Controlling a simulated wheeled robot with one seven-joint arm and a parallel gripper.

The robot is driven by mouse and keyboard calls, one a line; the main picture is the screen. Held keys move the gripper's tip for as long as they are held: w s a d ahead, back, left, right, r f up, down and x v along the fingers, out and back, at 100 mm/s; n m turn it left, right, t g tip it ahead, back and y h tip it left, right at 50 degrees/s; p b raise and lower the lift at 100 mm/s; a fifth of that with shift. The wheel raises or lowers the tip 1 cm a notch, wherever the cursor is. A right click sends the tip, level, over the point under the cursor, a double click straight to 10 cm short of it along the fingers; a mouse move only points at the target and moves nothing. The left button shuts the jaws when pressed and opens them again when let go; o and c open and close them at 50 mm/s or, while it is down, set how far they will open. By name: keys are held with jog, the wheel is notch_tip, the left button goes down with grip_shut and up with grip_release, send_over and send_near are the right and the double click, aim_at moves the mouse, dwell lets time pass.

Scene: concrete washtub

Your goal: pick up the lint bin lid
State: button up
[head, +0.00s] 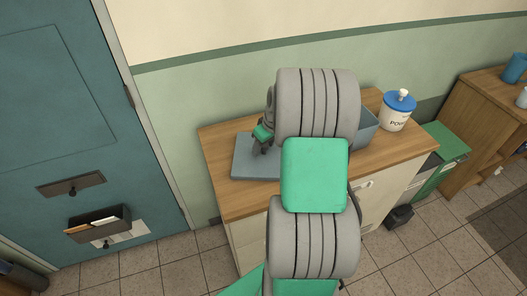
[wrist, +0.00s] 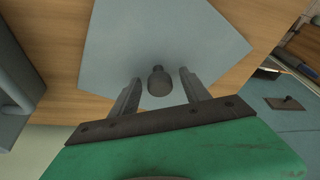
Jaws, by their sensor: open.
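The lint bin lid is a flat, square, blue-grey plate (wrist: 205,40) with a dark round knob (wrist: 158,82) on top, seen in the wrist view. In the head view the lid (head: 250,168) lies on the wooden counter, partly hidden by my arm. My gripper (wrist: 160,76) is open above the lid, with one finger on each side of the knob. A gap shows between each finger and the knob. In the head view my gripper (head: 262,145) is small and over the lid; its fingertips are hard to make out.
A blue-grey open box (head: 367,130) stands on the counter (head: 230,203) right of the lid, partly behind my arm; a white canister with a blue lid (head: 397,112) stands farther right. A wall (head: 190,90) is behind. A teal door (head: 75,120) is at left.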

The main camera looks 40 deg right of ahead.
jog(key=shift+f, duration=0.1)
jog(key=shift+c, duration=0.3)
grip_shut()
